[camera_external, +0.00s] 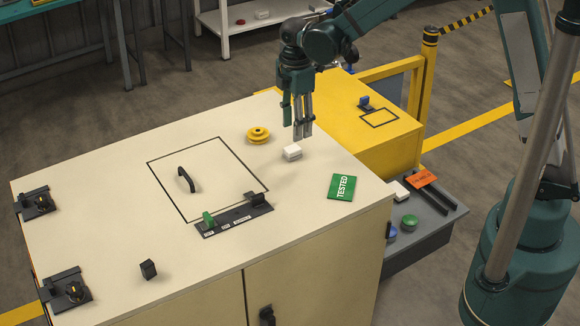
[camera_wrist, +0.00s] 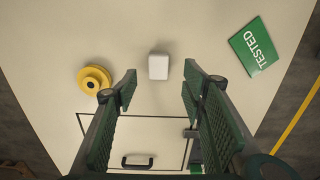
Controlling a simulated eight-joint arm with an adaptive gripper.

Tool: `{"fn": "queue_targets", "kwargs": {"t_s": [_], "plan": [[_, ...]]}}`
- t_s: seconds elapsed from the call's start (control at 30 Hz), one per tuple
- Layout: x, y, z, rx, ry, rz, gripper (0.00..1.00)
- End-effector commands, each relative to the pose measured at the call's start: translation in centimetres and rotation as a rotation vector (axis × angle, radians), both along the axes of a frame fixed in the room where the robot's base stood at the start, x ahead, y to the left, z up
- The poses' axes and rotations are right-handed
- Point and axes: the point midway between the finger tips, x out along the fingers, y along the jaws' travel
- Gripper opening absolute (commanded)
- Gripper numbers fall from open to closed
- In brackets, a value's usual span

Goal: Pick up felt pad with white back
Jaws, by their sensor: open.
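A small white block-shaped pad (camera_external: 292,152) lies on the cream cabinet top, right of a yellow pulley wheel. Its upper side is white; its underside is hidden. In the wrist view the white pad (camera_wrist: 158,66) lies just beyond my fingertips, roughly centred between them. My gripper (camera_external: 300,128) points down above the cabinet near the pad. In the wrist view my gripper (camera_wrist: 160,84) is open, with nothing between its green ribbed fingers. Another white piece (camera_external: 399,191) lies on the grey side shelf; I cannot tell whether it is also a pad.
The yellow pulley (camera_external: 258,135) is left of the pad. A green TESTED card (camera_external: 342,187) lies to its right. A black handle (camera_external: 186,180) and a dark bracket strip (camera_external: 235,217) stand on the cabinet top. The surface right around the pad is clear.

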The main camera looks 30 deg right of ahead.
Motion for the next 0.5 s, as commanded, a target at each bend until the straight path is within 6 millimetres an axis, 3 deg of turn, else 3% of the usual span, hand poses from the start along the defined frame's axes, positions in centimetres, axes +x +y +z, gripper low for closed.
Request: {"fn": "queue_targets", "kwargs": {"t_s": [0.5], "plan": [[0.1,0.0,-2.4,0.0,0.0,-0.001,0.41]]}}
